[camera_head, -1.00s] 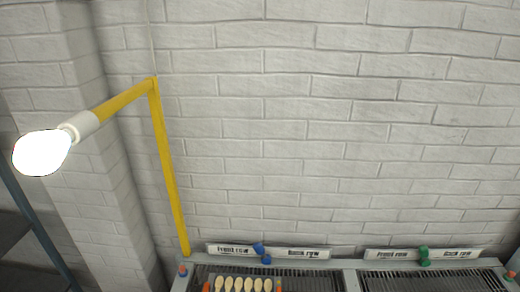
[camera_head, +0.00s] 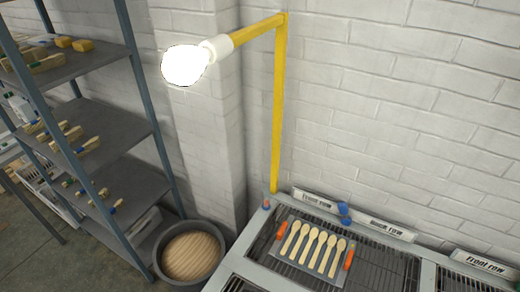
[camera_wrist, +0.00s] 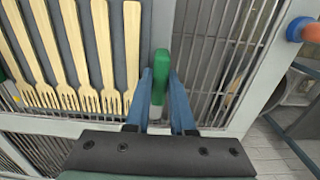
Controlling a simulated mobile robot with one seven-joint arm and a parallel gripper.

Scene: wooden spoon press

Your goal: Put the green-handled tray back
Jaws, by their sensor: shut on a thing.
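In the wrist view the green-handled tray (camera_wrist: 92,50) is dark grey and carries several wooden forks, tines toward my gripper. Its green handle (camera_wrist: 160,72) stands at the tray's right side. My gripper (camera_wrist: 158,98) has its two blue fingers on either side of this handle and is shut on it. A bit of green shows at the left edge. Dark slatted grilles lie beyond and below the tray. I cannot tell whether the tray rests on them or is raised. The head view shows neither this tray nor my gripper.
In the head view an orange-handled tray (camera_head: 292,262) of wooden spoons lies on the slatted press (camera_head: 380,235). A yellow post (camera_head: 279,110) with a lit bulb (camera_head: 185,64) rises behind it. A shelf rack (camera_head: 85,62) and a round bin (camera_head: 164,262) stand left.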

